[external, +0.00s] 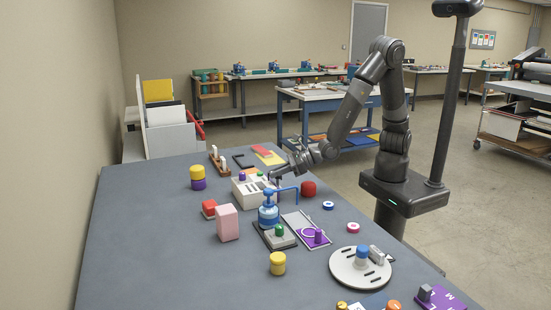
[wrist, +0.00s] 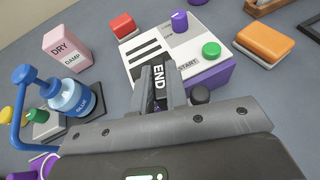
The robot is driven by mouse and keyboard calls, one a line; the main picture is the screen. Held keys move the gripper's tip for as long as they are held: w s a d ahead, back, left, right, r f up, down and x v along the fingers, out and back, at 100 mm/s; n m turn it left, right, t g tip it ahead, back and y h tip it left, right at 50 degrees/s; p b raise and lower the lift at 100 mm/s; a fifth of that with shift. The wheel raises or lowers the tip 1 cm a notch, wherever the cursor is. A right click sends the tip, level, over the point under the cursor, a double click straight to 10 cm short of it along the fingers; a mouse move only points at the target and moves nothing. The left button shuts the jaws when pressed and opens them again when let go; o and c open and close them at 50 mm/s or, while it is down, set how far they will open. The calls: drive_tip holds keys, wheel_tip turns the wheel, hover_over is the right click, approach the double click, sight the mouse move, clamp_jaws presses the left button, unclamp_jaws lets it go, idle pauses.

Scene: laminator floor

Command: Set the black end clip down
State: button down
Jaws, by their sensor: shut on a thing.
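My gripper (wrist: 161,88) is shut on the black end clip (wrist: 160,82), which carries a white END label and sits between the two fingers in the wrist view. In the external view my gripper (external: 275,176) is over the white slotted box (external: 246,194); the clip is too small to make out there. The box also shows in the wrist view (wrist: 141,73), with a START label, a green knob (wrist: 211,49) and a purple knob (wrist: 179,21). The clip overlaps the box's near edge in the picture; I cannot tell whether they touch.
A blue pump bottle (wrist: 75,97) and a pink DRY/DAMP block (wrist: 68,48) stand left of the box. A red block (wrist: 122,25) lies behind it, and an orange block (wrist: 265,42) lies to the right. The grey table (external: 140,235) is clear at its left side.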

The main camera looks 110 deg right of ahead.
drive_tip(key=r, duration=0.9)
drive_tip(key=shift+w+a+r, duration=0.1)
drive_tip(key=shift+w, duration=0.1)
drive_tip(key=w+a+r, duration=0.3)
drive_tip(key=w+a, duration=0.9)
drive_tip(key=w, duration=0.3)
drive_tip(key=w+a+f+m+h, duration=0.1)
drive_tip(key=w+a+f, duration=0.1)
drive_tip(key=w+a, duration=0.35)
drive_tip(key=w+a+f, duration=0.1)
drive_tip(key=w+a, duration=0.1)
drive_tip(key=a, duration=0.6)
drive_tip(key=f, duration=1.1)
drive_tip(key=shift+a+f, duration=0.2)
drive_tip(key=shift+a, duration=0.2)
drive_tip(key=shift+f, duration=2)
